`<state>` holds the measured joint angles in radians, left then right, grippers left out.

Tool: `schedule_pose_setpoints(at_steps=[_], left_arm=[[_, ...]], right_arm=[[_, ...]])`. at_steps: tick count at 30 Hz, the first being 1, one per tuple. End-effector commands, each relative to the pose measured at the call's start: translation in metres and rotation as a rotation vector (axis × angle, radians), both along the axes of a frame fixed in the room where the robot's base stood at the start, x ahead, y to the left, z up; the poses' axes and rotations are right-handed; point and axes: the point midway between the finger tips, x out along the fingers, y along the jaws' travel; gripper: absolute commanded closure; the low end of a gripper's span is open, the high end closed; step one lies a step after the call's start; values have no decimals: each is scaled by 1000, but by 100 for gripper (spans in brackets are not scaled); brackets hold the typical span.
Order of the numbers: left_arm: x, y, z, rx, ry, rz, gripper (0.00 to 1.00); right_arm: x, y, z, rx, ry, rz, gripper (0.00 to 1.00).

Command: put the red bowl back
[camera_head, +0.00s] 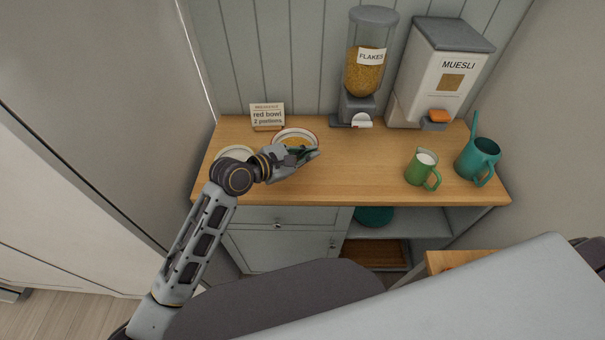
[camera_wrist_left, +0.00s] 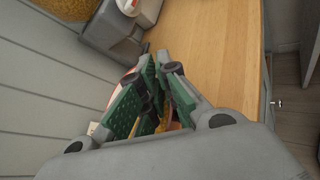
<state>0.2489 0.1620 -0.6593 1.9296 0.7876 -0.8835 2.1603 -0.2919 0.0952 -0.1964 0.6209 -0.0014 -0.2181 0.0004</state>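The red bowl (camera_head: 297,134), pale with a red rim and yellow-brown food inside, stands on the wooden top at the back left, before the card. My left gripper (camera_head: 311,153) is at the bowl's front right side and hides part of it. In the left wrist view, the green-padded fingers (camera_wrist_left: 157,75) come close together at their tips. A thin reddish edge (camera_wrist_left: 170,117) shows between them, but whether they are pressed on it is unclear. My right gripper is out of view.
A second pale bowl (camera_head: 234,153) is left, partly behind my arm. A card (camera_head: 267,116) reads "red bowl 2 portions". Flakes (camera_head: 368,70) and muesli (camera_head: 445,72) dispensers stand behind. The middle top is clear.

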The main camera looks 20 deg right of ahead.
Motion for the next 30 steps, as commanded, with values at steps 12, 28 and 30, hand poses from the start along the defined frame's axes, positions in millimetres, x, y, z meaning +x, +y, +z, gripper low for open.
schedule_pose_setpoints(at_steps=[12,28,30], left_arm=[[0,0,-48,-1,1,0,100],[0,0,-61,1,1,0,100],[0,1,-69,0,1,1,100]], right_arm=[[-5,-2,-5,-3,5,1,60],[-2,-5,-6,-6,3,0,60],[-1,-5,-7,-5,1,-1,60]])
